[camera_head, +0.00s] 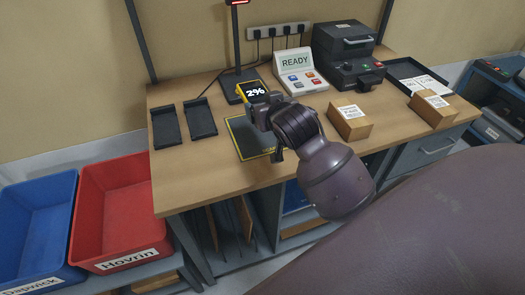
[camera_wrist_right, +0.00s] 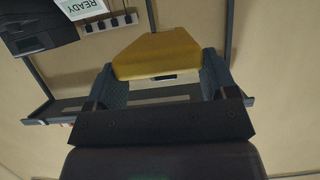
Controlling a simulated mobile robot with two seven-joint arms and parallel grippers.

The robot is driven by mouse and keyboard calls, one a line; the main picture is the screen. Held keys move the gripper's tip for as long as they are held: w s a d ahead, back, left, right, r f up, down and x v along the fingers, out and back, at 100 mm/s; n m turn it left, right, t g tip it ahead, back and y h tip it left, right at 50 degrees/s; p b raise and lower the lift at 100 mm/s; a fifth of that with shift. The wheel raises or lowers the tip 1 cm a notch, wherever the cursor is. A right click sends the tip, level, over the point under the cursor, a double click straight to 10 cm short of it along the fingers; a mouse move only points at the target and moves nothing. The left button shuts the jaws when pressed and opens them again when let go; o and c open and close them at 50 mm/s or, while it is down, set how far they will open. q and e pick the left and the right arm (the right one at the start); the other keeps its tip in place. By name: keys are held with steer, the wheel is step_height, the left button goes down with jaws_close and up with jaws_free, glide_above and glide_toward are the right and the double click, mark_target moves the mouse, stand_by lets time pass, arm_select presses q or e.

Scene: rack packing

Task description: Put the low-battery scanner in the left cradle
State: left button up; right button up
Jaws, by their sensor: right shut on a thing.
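The scanner (camera_head: 254,91) has a yellow casing and a screen reading 2%. My right gripper (camera_head: 262,103) is shut on it and holds it over the dark mat with a yellow edge (camera_head: 240,139). In the right wrist view the yellow scanner (camera_wrist_right: 156,56) sits between the two fingers of my right gripper (camera_wrist_right: 158,80). Two dark, empty cradles lie on the left of the table: the left cradle (camera_head: 166,127) and another cradle (camera_head: 200,118) beside it. My left gripper is not in view.
A READY terminal (camera_head: 299,71), a black printer (camera_head: 347,55) and two cardboard boxes (camera_head: 350,121) (camera_head: 432,108) stand to the right on the wooden table (camera_head: 185,174). A dark stand post (camera_head: 236,40) rises behind the mat. Red (camera_head: 112,208) and blue (camera_head: 37,217) bins stand at the left.

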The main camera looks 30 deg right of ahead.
steer(key=b, duration=0.2)
glide_above(266, 161)
step_height(266, 161, down, 12)
steer(key=shift+a+f, duration=0.1)
steer(key=shift+w+f, duration=0.1)
steer(key=shift+f, duration=2.25)
steer(key=shift+f, duration=0.15)
steer(key=o, duration=1)
steer(key=shift+f, duration=0.1)
